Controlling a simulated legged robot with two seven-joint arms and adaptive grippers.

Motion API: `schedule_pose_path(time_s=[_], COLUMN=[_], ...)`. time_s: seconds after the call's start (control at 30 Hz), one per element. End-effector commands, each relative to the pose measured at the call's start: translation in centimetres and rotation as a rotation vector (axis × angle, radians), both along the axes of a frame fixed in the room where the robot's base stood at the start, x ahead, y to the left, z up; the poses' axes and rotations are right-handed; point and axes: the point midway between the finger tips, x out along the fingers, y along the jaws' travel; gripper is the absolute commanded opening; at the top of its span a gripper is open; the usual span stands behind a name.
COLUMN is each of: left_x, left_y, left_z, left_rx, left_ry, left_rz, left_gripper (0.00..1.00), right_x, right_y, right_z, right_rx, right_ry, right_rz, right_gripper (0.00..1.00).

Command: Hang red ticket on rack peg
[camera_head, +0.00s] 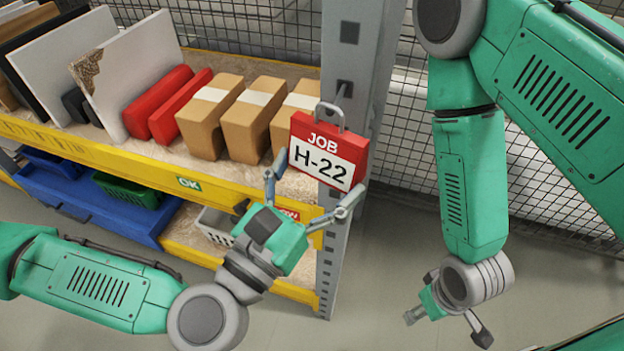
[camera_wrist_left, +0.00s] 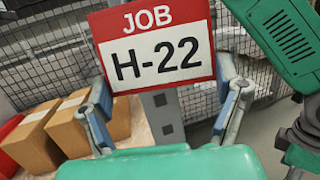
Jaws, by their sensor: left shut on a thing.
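The red ticket (camera_head: 328,152), reading JOB H-22, is upright and slightly tilted in front of the grey rack post (camera_head: 351,45). A grey loop (camera_head: 331,112) stands on its top edge. A small dark peg (camera_head: 341,92) shows on the post just above the loop; I cannot tell whether the loop is around it. My left gripper (camera_head: 309,190) is shut on the ticket's two sides from below. The ticket (camera_wrist_left: 155,48) also fills the top middle of the left wrist view, its loop out of frame. My right gripper (camera_head: 447,324) hangs low at the right, fingers apart and empty.
The yellow-edged shelf (camera_head: 130,166) left of the post carries cardboard boxes (camera_head: 255,120), red rolls (camera_head: 165,105) and leaning panels (camera_head: 130,65). Blue bins (camera_head: 90,205) and a white basket (camera_head: 213,226) sit below. Wire mesh (camera_head: 400,140) stands behind; floor right of the post is clear.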

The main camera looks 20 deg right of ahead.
Motion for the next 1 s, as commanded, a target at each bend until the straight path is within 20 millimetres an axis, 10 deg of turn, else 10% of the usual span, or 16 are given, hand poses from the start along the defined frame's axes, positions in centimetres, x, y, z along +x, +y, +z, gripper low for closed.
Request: schedule_pose_path(time_s=[1.0], left_x=[3.8], left_y=[-2.6], left_z=[-1.2], left_rx=[0.001], left_ry=[-0.001], left_rz=[-0.001], left_gripper=[0.66], right_x=[0.0], right_y=[0.0], right_z=[-1.6], right_rx=[0.000], right_ry=[0.000], right_rz=[0.000], right_gripper=[0.55])
